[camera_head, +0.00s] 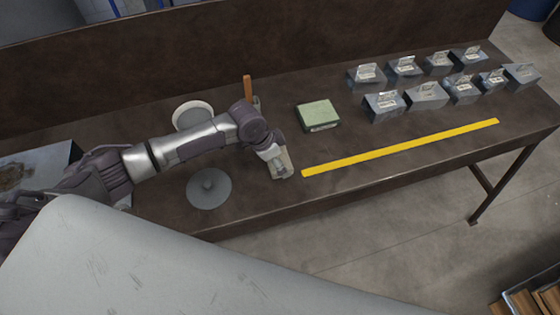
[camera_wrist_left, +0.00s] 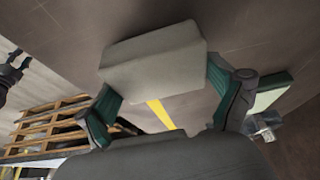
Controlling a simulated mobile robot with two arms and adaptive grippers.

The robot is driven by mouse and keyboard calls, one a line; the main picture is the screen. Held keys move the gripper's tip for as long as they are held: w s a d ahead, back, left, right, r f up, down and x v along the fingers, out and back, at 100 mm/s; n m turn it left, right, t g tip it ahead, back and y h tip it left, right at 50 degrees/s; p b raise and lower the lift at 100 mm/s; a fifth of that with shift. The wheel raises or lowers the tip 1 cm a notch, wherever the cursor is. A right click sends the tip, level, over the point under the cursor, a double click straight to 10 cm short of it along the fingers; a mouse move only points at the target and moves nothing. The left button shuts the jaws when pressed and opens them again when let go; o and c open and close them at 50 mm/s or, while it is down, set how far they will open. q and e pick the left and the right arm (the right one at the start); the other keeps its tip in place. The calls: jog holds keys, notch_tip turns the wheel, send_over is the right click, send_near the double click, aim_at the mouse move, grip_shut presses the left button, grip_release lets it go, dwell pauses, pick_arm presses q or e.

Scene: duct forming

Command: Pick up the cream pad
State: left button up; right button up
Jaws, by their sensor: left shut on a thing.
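The cream pad (camera_head: 283,166) is a pale block near the front edge of the brown table, partly hidden by my left gripper (camera_head: 273,156) in the head view. In the left wrist view the cream pad (camera_wrist_left: 153,60) lies between the green-lined fingers of my left gripper (camera_wrist_left: 160,82), which is shut on it. Whether the pad touches the table or hangs just above it, I cannot tell.
A green block (camera_head: 318,116) lies to the right, behind a yellow strip (camera_head: 400,148). Several grey metal boxes (camera_head: 427,95) stand further right. A grey disc with a knob (camera_head: 208,188) and a white round piece (camera_head: 193,113) are beside my left arm. An orange-brown handle (camera_head: 247,87) stands behind it.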

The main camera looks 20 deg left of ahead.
aim_at(285, 158)
pick_arm(q)
notch_tip(285, 158, up, 3)
jog(key=shift+d+b, duration=0.1)
jog(key=shift+b, duration=0.25)
jog(key=s+d+r+b, duration=0.1)
jog(key=s+d+r, duration=0.5)
jog(key=d, duration=0.3)
jog(key=shift+s+d+r, duration=0.2)
jog(key=shift+d+r, duration=0.15)
jog(key=shift+r, duration=0.05)
